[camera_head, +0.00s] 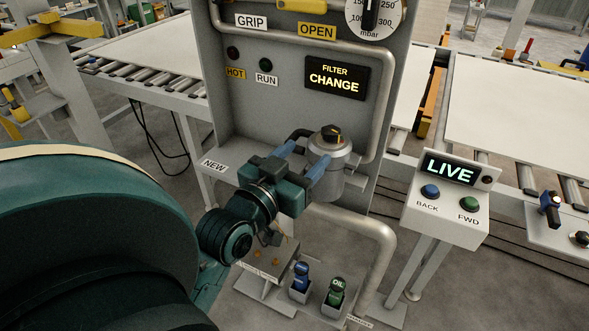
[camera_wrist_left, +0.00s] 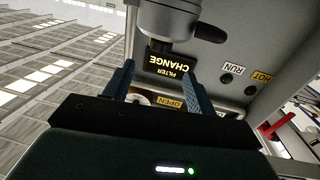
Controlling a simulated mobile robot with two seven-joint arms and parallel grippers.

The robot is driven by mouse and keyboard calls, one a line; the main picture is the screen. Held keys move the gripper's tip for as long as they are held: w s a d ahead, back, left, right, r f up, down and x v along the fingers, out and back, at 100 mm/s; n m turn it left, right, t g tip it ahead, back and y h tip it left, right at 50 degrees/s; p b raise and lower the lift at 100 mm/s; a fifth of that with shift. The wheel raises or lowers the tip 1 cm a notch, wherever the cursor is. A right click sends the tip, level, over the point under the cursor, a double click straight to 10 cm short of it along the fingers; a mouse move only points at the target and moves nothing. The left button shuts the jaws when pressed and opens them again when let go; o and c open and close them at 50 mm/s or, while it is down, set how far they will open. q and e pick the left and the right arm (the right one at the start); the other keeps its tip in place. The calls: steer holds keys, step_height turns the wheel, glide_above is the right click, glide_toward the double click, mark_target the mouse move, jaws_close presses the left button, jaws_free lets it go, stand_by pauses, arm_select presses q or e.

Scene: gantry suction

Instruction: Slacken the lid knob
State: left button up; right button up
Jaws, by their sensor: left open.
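The lid knob (camera_head: 332,134), dark with a yellow mark, sits on top of the grey filter canister (camera_head: 326,168) on the panel's front. My left gripper (camera_head: 309,155) is open, with blue fingers pointing at the canister from the front left. Its fingertips look close to the canister; I cannot tell whether they touch it. In the left wrist view, which is upside down, the canister (camera_wrist_left: 180,18) and the dark knob (camera_wrist_left: 160,46) show beyond the two spread fingers (camera_wrist_left: 160,68), with nothing between them. My right gripper is not in view.
The panel's display (camera_head: 336,79) reads FILTER CHANGE. A thick pipe (camera_head: 372,230) bends below the canister. Blue and green bottles (camera_head: 337,291) stand in holders low in front. A control box (camera_head: 448,195) reading LIVE stands at right. Conveyors flank the panel.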

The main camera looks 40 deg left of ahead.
arm_select(q)
steer(key=shift+s+d+p, duration=0.15)
steer(key=shift+s+p, duration=0.95)
steer(key=shift+s, duration=0.1)
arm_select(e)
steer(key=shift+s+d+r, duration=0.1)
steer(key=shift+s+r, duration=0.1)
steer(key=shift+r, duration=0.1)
